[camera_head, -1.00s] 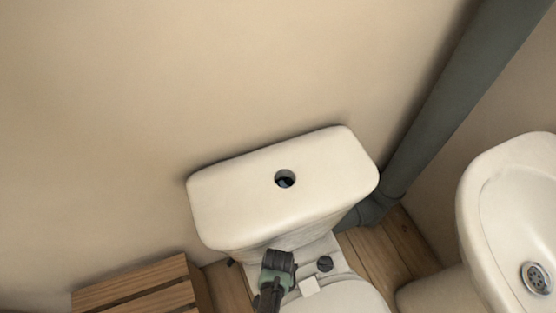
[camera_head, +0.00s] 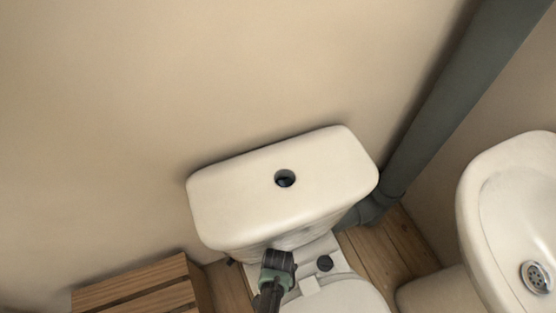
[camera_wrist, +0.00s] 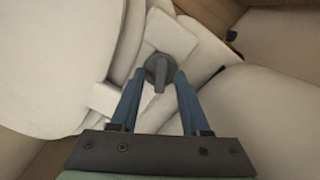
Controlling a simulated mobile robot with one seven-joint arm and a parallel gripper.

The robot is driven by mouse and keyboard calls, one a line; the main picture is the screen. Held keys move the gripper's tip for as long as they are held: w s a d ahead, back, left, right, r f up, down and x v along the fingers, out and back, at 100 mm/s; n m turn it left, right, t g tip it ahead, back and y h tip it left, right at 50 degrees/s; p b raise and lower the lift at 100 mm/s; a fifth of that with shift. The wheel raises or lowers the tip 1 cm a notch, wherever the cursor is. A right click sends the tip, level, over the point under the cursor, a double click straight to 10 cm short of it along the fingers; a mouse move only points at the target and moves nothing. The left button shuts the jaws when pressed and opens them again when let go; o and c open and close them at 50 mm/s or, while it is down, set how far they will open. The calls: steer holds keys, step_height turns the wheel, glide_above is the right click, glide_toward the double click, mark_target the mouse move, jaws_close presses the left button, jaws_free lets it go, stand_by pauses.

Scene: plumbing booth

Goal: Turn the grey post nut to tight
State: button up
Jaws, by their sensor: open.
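A grey post nut (camera_wrist: 159,71) with a raised bar across its top sits on the white toilet behind the seat, in the wrist view. My gripper (camera_wrist: 160,77) is open, with its blue fingertips on either side of the nut. I cannot tell whether they touch it. In the head view my gripper (camera_head: 277,262) is low in front of the cistern and hides the nut under it. A second dark round nut (camera_head: 325,263) shows to its right on the toilet's back ledge.
The white cistern (camera_head: 300,205) with a round hole in its lid stands just behind my gripper. A wooden slatted crate (camera_head: 140,290) is at the lower left. A grey pipe (camera_head: 450,105) and a white basin (camera_head: 500,190) are at the right.

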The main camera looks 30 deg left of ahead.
step_height(320, 180, up, 13)
steer(key=p, duration=0.5)
steer(key=shift+s+f, duration=0.1)
stand_by(0.3)
